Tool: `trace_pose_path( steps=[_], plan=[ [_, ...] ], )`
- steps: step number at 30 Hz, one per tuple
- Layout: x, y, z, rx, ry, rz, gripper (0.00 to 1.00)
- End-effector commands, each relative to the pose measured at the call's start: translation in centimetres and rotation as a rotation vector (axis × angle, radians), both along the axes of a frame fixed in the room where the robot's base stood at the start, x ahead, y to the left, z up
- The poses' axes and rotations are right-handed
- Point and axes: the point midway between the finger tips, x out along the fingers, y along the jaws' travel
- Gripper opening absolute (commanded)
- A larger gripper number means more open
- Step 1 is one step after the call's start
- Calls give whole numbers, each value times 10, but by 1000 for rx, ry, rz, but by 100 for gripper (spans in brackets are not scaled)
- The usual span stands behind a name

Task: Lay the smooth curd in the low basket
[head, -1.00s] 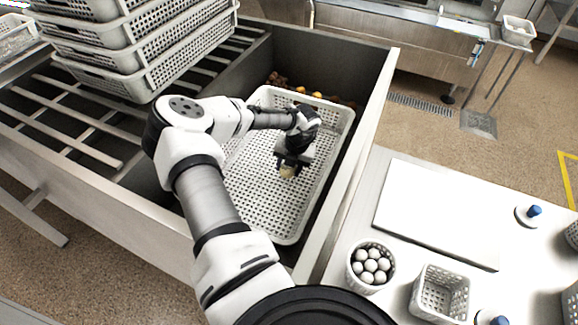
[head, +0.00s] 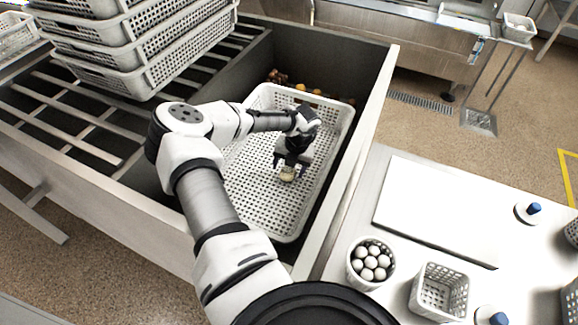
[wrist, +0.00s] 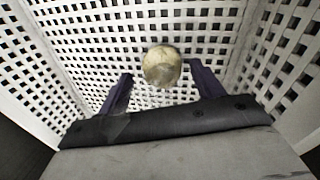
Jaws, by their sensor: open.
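The smooth curd, a pale yellowish round lump (head: 287,174), is inside the low white perforated basket (head: 262,205), near its middle right. In the wrist view the curd (wrist: 162,66) appears against the basket's perforated floor (wrist: 100,50). My gripper (head: 287,168) is down inside the basket, pointing at the floor. Its two dark fingers are spread wide, one on each side of the curd, with gaps to it in the wrist view. The curd appears to rest on the basket floor, though the contact itself is hard to see.
The basket sits in a deep grey sink-like bay (head: 378,95), with small brown and orange items (head: 300,86) behind it. Stacked baskets (head: 150,60) stand at upper left. A side table holds a white board (head: 440,210), a round basket of eggs (head: 370,262) and a square basket (head: 440,290).

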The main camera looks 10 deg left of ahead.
Motion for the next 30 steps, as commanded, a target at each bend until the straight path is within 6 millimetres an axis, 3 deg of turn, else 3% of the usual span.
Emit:
trace_pose_path(
  steps=[8, 21, 30],
  plan=[
    [1, 0, 17, 3, -2, -1, 67],
    [0, -20, 110, -1, -1, -2, 67],
    [0, -23, 130, 0, 0, -2, 67]
  ],
)
